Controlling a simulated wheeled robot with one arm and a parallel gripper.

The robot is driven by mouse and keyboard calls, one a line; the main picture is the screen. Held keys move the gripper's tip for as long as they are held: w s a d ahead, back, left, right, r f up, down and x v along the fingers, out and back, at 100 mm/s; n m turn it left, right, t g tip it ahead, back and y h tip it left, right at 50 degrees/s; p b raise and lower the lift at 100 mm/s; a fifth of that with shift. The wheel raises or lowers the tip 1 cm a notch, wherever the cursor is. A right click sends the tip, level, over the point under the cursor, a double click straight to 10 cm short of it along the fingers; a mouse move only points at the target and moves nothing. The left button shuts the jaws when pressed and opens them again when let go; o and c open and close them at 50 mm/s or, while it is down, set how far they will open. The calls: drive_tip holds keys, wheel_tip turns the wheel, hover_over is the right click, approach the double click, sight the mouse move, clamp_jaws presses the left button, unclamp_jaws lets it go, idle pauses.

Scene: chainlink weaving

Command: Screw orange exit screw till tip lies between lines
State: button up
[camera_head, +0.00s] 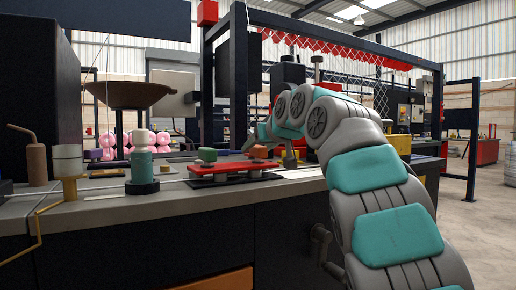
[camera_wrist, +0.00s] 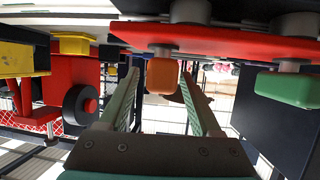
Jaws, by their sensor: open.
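The orange screw (camera_wrist: 162,76) shows its blocky orange head on a light shaft at the red plate (camera_wrist: 225,42) in the wrist view, which looks upside down. My gripper (camera_wrist: 160,90) is open, with one teal finger on each side of the orange head in the picture. I cannot tell whether they touch it. In the head view the orange head (camera_head: 258,152) stands at the right part of the red plate (camera_head: 232,168), with my gripper (camera_head: 268,133) close by it. The screw's tip and the lines cannot be made out.
A green-headed screw (camera_wrist: 287,88) stands on the same plate, and also shows in the head view (camera_head: 207,155). A teal bottle-like object (camera_head: 141,165) and a brown bowl (camera_head: 128,95) are at the left. A chainlink fence (camera_head: 345,62) rises behind my arm.

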drive_tip(key=shift+s, duration=0.15)
drive_tip(key=b+v, duration=0.1)
drive_tip(key=v, duration=0.6)
drive_tip(key=shift+s+r, duration=0.2)
drive_tip(key=shift+d, duration=0.15)
